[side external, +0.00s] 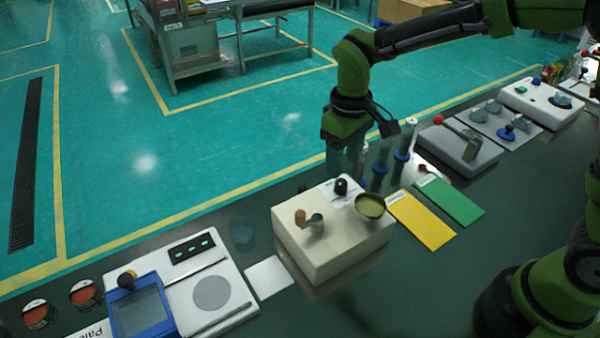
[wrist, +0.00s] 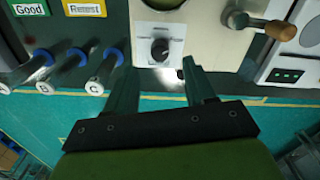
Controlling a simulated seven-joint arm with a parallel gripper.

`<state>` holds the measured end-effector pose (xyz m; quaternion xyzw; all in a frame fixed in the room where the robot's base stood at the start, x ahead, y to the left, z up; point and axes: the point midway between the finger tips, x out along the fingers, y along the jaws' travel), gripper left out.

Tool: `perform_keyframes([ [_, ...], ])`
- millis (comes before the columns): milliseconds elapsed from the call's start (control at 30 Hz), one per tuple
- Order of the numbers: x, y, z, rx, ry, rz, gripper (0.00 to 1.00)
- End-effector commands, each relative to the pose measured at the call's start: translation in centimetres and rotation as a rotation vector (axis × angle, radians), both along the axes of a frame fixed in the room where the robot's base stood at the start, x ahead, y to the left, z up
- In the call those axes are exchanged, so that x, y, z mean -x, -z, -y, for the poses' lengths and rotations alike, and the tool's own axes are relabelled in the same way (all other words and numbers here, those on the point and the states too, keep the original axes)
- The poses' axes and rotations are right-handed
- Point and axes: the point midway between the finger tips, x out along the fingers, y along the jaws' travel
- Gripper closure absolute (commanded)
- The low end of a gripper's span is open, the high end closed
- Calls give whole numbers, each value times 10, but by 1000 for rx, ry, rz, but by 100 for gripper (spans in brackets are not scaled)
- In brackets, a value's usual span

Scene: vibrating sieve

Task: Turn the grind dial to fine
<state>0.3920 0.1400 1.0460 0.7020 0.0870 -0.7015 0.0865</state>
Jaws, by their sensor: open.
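The grind dial is a black round knob (side external: 341,186) on a white plate on top of a cream box (side external: 310,245). In the wrist view the dial (wrist: 160,49) has a light pointer mark; the scale lettering is too small to read. My gripper (side external: 346,170) is over the far edge of the box, close to the dial. In the wrist view my gripper (wrist: 158,68) is open and empty, with its fingers spread apart and the dial just ahead of the gap. Contact with the dial does not show.
A wooden-handled crank (side external: 301,217) and a bowl (side external: 370,206) are on the box. Blue-collared tubes (side external: 402,150) stand behind it. Yellow (side external: 422,220) and green (side external: 450,200) cards lie to the right. A white device with a blue frame (side external: 140,305) is at left.

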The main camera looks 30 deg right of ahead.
Motion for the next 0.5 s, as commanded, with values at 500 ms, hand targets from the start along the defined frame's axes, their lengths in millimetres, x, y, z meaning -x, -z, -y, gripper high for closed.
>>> perform_keyframes([
  [500,0,-104,0,0,0,2,46],
])
